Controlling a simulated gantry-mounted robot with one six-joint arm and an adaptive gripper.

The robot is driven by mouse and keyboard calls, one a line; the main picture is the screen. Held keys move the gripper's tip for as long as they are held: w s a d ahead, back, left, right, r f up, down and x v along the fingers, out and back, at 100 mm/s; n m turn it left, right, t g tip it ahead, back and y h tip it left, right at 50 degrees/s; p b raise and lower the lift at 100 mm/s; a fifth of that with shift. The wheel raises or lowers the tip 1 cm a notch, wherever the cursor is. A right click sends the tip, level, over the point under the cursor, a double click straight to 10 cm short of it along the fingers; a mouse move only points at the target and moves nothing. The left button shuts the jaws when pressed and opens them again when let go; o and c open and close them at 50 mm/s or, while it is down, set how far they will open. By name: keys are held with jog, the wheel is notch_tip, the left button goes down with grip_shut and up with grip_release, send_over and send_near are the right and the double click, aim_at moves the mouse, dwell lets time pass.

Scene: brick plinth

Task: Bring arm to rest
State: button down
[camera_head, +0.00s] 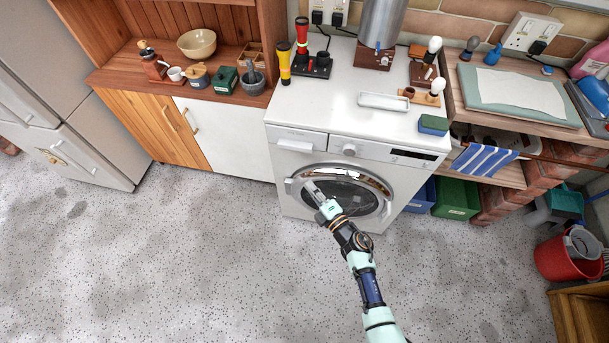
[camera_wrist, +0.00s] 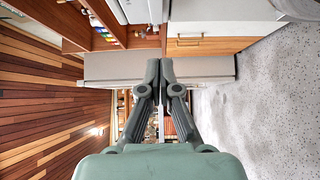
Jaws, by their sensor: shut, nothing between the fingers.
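My gripper (camera_head: 314,191) is in front of the round door (camera_head: 352,182) of the white washing machine in the head view. Its fingers point up and to the left, over the left side of the door. I cannot tell from this view whether it touches the door. In the wrist view my gripper (camera_wrist: 160,66) has its fingertips together, with nothing between them. My arm reaches in from the bottom of the head view.
The washing machine top (camera_head: 345,100) carries two torches, a white tray and other items. A wooden cabinet (camera_head: 150,125) and a fridge (camera_head: 75,110) stand left. A red bucket (camera_head: 562,258) and bricks are at right. The speckled floor (camera_head: 190,260) is clear at left.

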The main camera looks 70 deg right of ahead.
dwell(0.5)
jog(key=w+r+m+g+h, duration=0.1)
jog(key=w+r+m+h, duration=0.35)
jog(key=r, duration=0.75)
jog(key=w+a+r+m+y, duration=0.3)
jog(key=w+a+r+m, duration=0.45)
jog(key=a, duration=0.25)
jog(key=a+r+y, duration=0.3)
jog(key=a+y, duration=0.2)
jog(key=a, duration=1)
jog(key=a+r+y, duration=0.4)
jog(key=a+y, duration=0.2)
jog(key=a, duration=0.8)
notch_tip(320, 180, up, 23)
jog(key=s+a+n+y+p, duration=0.1)
jog(key=a+p, duration=0.1)
jog(key=p, duration=2.1)
jog(key=shift+s+a+r+g, duration=0.15)
jog(key=shift+s+r+g, duration=0.05)
jog(key=shift+g, duration=0.2)
jog(key=c, duration=1.9)
grip_release()
